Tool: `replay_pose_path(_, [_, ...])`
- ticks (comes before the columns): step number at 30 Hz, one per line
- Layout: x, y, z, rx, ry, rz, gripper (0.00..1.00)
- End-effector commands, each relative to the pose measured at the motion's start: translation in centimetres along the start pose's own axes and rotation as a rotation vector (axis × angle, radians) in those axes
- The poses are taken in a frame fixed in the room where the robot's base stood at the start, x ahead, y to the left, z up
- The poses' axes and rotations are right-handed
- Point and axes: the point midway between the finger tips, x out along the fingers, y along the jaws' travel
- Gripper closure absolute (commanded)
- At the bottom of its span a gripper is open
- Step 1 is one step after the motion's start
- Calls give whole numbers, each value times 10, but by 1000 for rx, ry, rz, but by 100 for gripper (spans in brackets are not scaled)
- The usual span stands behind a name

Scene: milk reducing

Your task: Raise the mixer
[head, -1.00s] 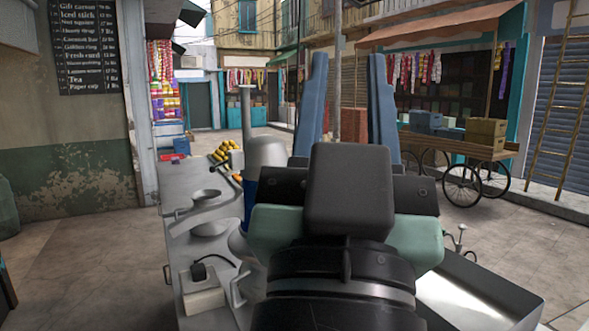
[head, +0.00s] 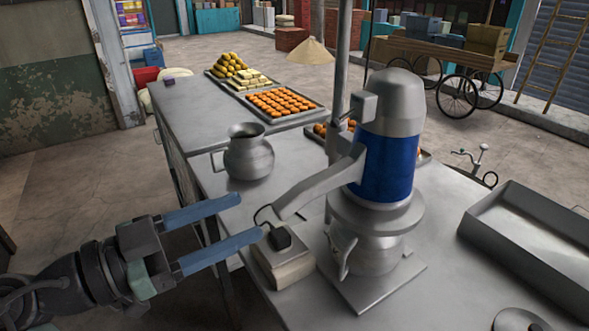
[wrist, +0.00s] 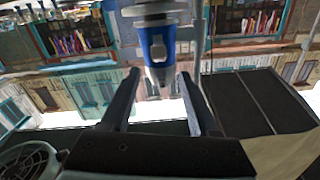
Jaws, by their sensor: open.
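The mixer has a silver top and a blue middle (head: 387,165) and stands upright at the right of the metal counter. A grey lever-like arm (head: 322,183) slopes from its left side down to the left. A silver pot (head: 375,256) stands beneath it on a flat base plate. My gripper (head: 249,215) is open and empty at lower left, its two blue fingers pointing right. The fingertips are left of the mixer and apart from it. In the wrist view, the mixer's blue part (wrist: 158,48) shows beyond and between the two fingers.
A small box with a black plug (head: 284,262) sits just beyond my lower fingertip. A silver jug (head: 248,155) stands behind the gripper. Trays of orange sweets (head: 280,103) lie farther back. A metal basin (head: 535,245) is at the right.

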Motion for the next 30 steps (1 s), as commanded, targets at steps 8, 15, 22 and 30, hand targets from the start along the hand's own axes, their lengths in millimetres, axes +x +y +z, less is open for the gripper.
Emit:
replay_pose_path(8, [30, 2, -5, 1, 8, 12, 38])
replay_pose_path(15, [81, 2, -6, 0, 7, 10, 38])
replay_pose_path(22, [116, 2, -4, 0, 7, 8, 38])
replay_pose_path(30, [128, 2, -1, 2, 6, 6, 38])
